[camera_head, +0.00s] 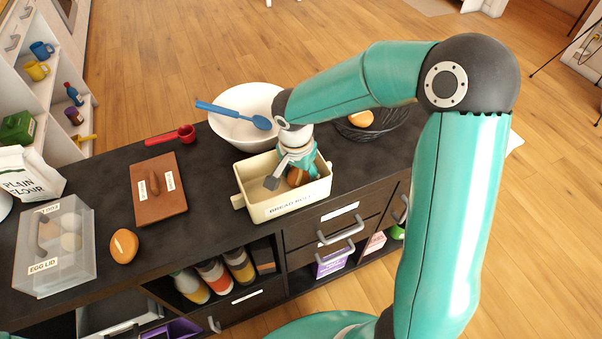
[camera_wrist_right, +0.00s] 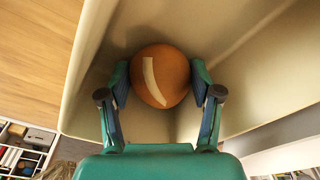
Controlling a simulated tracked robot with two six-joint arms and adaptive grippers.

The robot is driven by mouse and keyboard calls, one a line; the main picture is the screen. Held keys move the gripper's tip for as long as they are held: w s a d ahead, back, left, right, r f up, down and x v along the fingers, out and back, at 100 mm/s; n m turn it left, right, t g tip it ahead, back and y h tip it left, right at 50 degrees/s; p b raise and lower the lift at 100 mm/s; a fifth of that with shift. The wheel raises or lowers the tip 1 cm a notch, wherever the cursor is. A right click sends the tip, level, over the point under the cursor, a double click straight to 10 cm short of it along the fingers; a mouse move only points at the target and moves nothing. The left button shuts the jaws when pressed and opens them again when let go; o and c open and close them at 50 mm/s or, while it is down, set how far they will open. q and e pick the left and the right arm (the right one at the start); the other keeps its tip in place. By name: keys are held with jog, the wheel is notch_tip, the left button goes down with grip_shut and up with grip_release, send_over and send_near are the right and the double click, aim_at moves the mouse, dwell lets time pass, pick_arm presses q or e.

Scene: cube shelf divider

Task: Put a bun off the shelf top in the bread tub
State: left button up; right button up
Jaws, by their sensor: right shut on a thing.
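The bread tub (camera_head: 285,205) is a cream open box with a label on its front, standing on the dark shelf top. My right gripper (camera_head: 287,182) reaches down into it from above and is shut on a brown bun (camera_head: 297,177). In the right wrist view the bun (camera_wrist_right: 161,77), with a pale stripe, sits between both fingers (camera_wrist_right: 161,92), inside the tub's walls (camera_wrist_right: 250,60). I cannot tell whether the bun touches the tub's floor. Another bun (camera_head: 124,246) lies on the shelf top at the left. A third bun (camera_head: 361,118) is in a black wire bowl. My left gripper is not in view.
A white bowl (camera_head: 225,126) with a blue spoon (camera_head: 235,114) stands behind the tub. The black wire bowl (camera_head: 385,128) is to the right. A brown lidded board (camera_head: 158,210), a red scoop (camera_head: 170,136) and a clear egg box (camera_head: 80,272) are at the left.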

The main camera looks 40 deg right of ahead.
aim_at(297, 176)
jog(key=shift+f, duration=0.15)
jog(key=o, duration=0.9)
jog(key=r, duration=0.4)
jog(key=a+r, duration=0.1)
jog(key=r, duration=0.3)
jog(key=r+p, duration=0.1)
jog(key=r, duration=0.3)
jog(key=shift+s+a+r, duration=0.1)
jog(key=shift+s+a, duration=0.05)
jog(key=shift+s, duration=0.2)
